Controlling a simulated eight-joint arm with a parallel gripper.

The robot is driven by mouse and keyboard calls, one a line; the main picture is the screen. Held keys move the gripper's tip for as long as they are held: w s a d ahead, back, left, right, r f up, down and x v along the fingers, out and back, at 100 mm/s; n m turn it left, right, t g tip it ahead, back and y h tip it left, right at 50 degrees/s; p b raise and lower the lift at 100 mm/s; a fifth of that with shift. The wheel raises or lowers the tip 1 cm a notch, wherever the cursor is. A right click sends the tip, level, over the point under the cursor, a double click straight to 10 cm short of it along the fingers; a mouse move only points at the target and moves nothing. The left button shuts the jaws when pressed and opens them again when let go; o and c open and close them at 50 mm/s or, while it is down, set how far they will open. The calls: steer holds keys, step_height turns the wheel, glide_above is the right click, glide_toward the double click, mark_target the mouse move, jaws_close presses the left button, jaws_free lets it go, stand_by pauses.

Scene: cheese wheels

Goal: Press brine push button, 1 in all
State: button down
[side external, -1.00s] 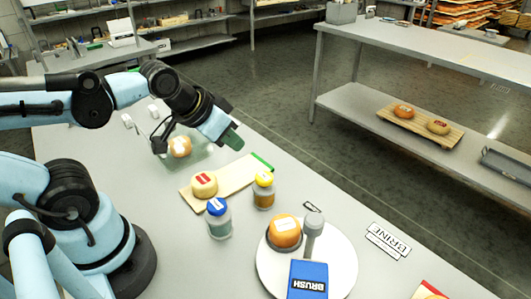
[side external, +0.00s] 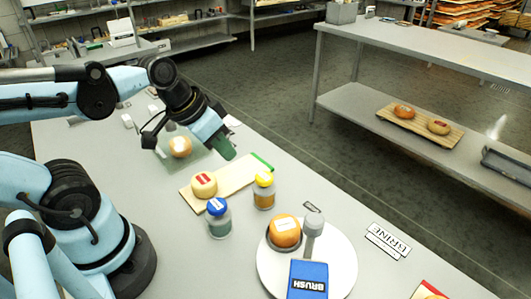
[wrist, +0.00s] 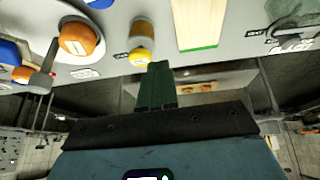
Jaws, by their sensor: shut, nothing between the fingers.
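A white plate lettered BRINE (side external: 388,240) lies flat on the grey table right of the white round dish. I cannot make out a separate push button beside it. My gripper (side external: 228,152) is shut and empty, with green fingers, in the air above the far part of the table. In the side view it appears just beyond the wooden board, well up and left of the BRINE plate. The wrist view shows the closed green fingers (wrist: 158,82) in the middle, pointing toward the yellow-lidded jar side of the table edge.
A blue-lidded jar (side external: 218,218), a yellow-lidded jar (side external: 264,190) and a pale cheese (side external: 204,185) on a board (side external: 235,178) stand nearer my arm. Table between dish and BRINE plate is clear.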

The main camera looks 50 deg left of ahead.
steer(key=s+d+m+g+h, duration=0.1)
steer(key=s+g+h, duration=0.1)
steer(key=s, duration=0.1)
step_height(320, 180, up, 6)
steer(key=m+g+h, duration=0.1)
steer(key=m+h, duration=0.4)
steer(key=h, duration=0.1)
glide_above(214, 200)
steer(key=shift+f, duration=0.2)
steer(key=shift+f, duration=0.1)
steer(key=shift+f, duration=4.3)
steer(key=shift+f, duration=0.2)
steer(key=shift+f, duration=0.25)
